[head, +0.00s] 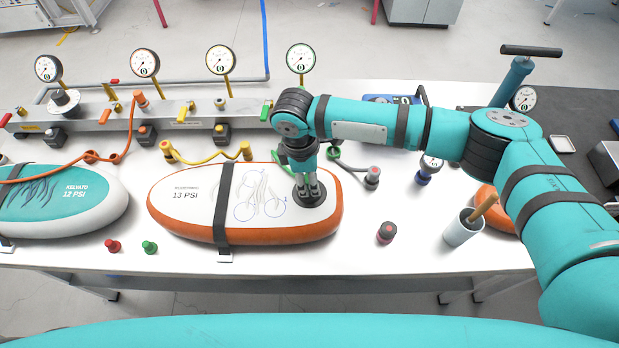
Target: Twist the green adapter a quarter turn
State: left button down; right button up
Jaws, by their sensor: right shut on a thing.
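My right gripper (307,187) points down at the dark round valve (315,198) at the right end of the white and orange board (185,211). Its fingers are shut on a small part at the valve, which they mostly hide; I cannot tell its color. A small green piece (149,247) stands on the table left of this board, beside a red one (112,246). Green also shows at the end of a short hose (350,165) just behind the gripper. I cannot tell which of these is the green adapter. My left gripper is not in view.
A black strap (223,205) crosses the board. Behind it run a metal manifold (200,113) with gauges and a yellow hose (205,160). A teal board (70,200) lies left. A dark pink-topped piece (386,233) and a cup (463,229) stand right.

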grip_shut()
jog(key=shift+o, duration=1.4)
grip_release()
jog(key=c, duration=0.4)
jog(key=shift+r+n+p, duration=0.15)
jog(key=shift+n+p, duration=0.35)
jog(key=shift+n, duration=0.7)
jog(key=n, duration=0.2)
jog(key=shift+n+t, duration=0.3)
